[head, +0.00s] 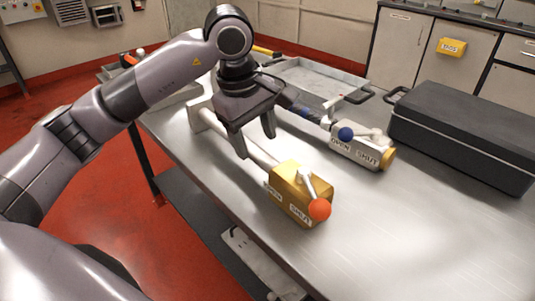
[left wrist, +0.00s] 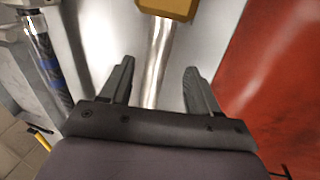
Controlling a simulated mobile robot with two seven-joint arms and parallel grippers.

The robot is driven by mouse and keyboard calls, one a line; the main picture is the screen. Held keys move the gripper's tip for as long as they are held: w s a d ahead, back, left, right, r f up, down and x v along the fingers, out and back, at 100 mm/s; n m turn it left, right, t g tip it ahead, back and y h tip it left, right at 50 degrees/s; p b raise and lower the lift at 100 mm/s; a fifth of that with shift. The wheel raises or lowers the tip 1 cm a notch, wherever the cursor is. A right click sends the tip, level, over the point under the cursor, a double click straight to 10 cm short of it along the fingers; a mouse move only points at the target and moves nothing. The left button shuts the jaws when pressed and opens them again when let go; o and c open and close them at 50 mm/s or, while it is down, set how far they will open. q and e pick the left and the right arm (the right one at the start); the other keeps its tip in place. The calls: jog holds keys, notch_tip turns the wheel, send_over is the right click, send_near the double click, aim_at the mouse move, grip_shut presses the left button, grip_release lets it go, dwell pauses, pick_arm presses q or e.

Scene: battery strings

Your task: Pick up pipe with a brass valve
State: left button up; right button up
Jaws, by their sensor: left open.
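The pipe with a brass valve lies on the metal table. Its brass valve block (head: 290,190) has a white lever with an orange ball and OPEN and SHUT labels. Its bare pipe (head: 243,143) runs back and left from the block. My left gripper (head: 255,145) is open above the pipe, behind the valve block. In the left wrist view the pipe (left wrist: 158,60) shows between the two open fingers (left wrist: 157,80), with the brass block (left wrist: 168,8) at the top edge. I cannot tell the exact gap between fingers and pipe. My right gripper is not in view.
A second pipe's silver valve (head: 355,148) with a blue ball lies to the right. A black case (head: 465,135) stands at the right and a metal tray (head: 318,80) at the back. The table (head: 400,235) is clear in front. A lower shelf (head: 205,215) shows below.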

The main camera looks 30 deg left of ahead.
aim_at(261, 152)
pick_arm(q)
jog(key=f, duration=0.2)
jog(key=w+f, duration=0.1)
jog(key=f, duration=0.3)
jog(key=shift+w+d+f, duration=0.1)
jog(key=shift+w+d, duration=0.1)
jog(key=shift+d, duration=0.15)
jog(key=c, duration=1.1)
jog(key=shift+w+r, duration=0.1)
jog(key=shift+r, duration=0.1)
grip_shut()
